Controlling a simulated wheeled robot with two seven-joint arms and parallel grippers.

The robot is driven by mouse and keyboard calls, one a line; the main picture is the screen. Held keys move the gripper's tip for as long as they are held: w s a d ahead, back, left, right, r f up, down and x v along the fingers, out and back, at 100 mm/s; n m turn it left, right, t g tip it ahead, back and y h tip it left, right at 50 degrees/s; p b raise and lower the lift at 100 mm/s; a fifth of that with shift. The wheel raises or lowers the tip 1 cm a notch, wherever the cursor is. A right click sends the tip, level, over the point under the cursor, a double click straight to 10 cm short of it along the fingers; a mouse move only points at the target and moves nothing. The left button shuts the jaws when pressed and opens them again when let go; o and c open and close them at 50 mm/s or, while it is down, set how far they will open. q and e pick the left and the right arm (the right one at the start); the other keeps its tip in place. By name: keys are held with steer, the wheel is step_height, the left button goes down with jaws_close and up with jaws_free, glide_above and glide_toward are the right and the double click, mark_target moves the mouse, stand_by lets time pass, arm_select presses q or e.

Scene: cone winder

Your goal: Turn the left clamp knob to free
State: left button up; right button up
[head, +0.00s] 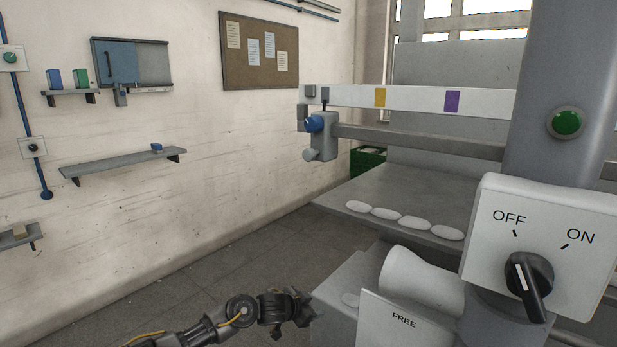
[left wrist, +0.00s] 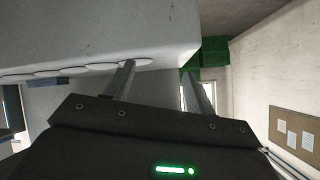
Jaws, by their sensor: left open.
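A blue knob (head: 314,123) sits on a small grey clamp block (head: 323,148) at the left end of the machine's rail. A white plate marked FREE (head: 403,321) stands at the bottom of the head view; its lower part is cut off and I see no knob on it. I cannot tell from these frames which part is the left clamp knob. My left gripper (head: 306,308) is low, left of the FREE plate and well below the blue knob. In the left wrist view its two fingers (left wrist: 158,68) are apart with nothing between them. My right gripper is not in view.
A switch box with a black OFF/ON knob (head: 528,287) and a white cylinder (head: 421,280) are at the right. Flat white discs (head: 400,218) lie along a grey shelf edge. A green bin (head: 368,161) stands behind. Floor left of the machine is clear.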

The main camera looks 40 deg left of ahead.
arm_select(q)
step_height(320, 180, up, 26)
steer(key=d+m+t+p, duration=0.1)
steer(key=m+t+p, duration=0.1)
steer(key=t+p, duration=0.15)
steer(key=m+t+y+p, duration=0.2)
steer(key=m+t+p, duration=0.1)
steer(key=p, duration=0.2)
glide_toward(310, 125)
steer(key=w, duration=0.5)
steer(key=w+a, duration=0.1)
steer(key=w, duration=0.2)
steer(key=shift+f, duration=0.15)
steer(key=shift+w, duration=0.5)
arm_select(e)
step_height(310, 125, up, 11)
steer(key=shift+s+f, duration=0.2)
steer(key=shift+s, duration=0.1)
arm_select(q)
steer(key=shift+w, duration=0.1)
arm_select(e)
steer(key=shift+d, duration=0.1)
arm_select(q)
steer(key=shift+c, duration=0.3)
